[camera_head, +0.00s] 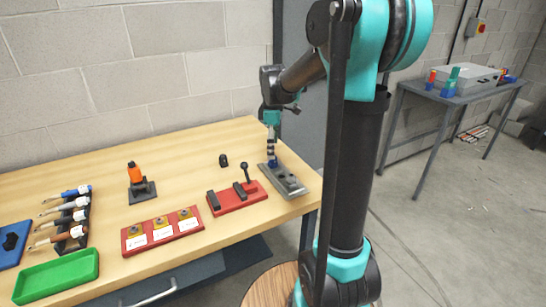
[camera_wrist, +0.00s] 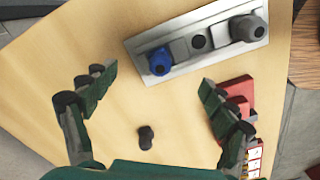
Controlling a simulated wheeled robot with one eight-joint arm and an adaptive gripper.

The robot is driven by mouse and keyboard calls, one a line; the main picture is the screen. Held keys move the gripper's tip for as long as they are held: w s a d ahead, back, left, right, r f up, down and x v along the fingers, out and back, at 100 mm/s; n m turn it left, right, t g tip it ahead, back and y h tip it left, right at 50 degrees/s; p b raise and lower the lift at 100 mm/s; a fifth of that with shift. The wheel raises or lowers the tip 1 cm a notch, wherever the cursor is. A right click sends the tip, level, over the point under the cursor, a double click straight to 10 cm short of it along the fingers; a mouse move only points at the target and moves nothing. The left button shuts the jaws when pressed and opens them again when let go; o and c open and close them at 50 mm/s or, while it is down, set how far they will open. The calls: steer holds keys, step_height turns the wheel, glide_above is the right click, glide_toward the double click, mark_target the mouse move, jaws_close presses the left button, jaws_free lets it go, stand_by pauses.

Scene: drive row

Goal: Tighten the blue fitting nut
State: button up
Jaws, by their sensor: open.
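The blue fitting nut (camera_wrist: 159,61) sits at one end of a grey metal fixture plate (camera_wrist: 148,43) in the wrist view. A grey block with a dark hole and a grey cylindrical fitting (camera_wrist: 245,28) are in line with it. My gripper (camera_wrist: 156,79) is open, with its green fingers spread wide and nothing between them. The nut appears just beyond the gap between the fingertips, apart from both. In the head view, the plate (camera_head: 290,183) lies near the table's right end, and the blue nut (camera_head: 273,161) shows small below my gripper (camera_head: 271,146).
A red block with a black lever (camera_head: 233,197) lies close to the plate. A small black knob (camera_head: 223,160) stands behind it. A red labelled board (camera_head: 162,232), an orange-topped stand (camera_head: 138,183), racked tools and a green tray (camera_head: 58,277) are further left. The back middle is mostly clear.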

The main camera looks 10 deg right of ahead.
steer(key=shift+f, duration=0.1)
steer(key=shift+f, duration=1.65)
steer(key=shift+c, duration=0.2)
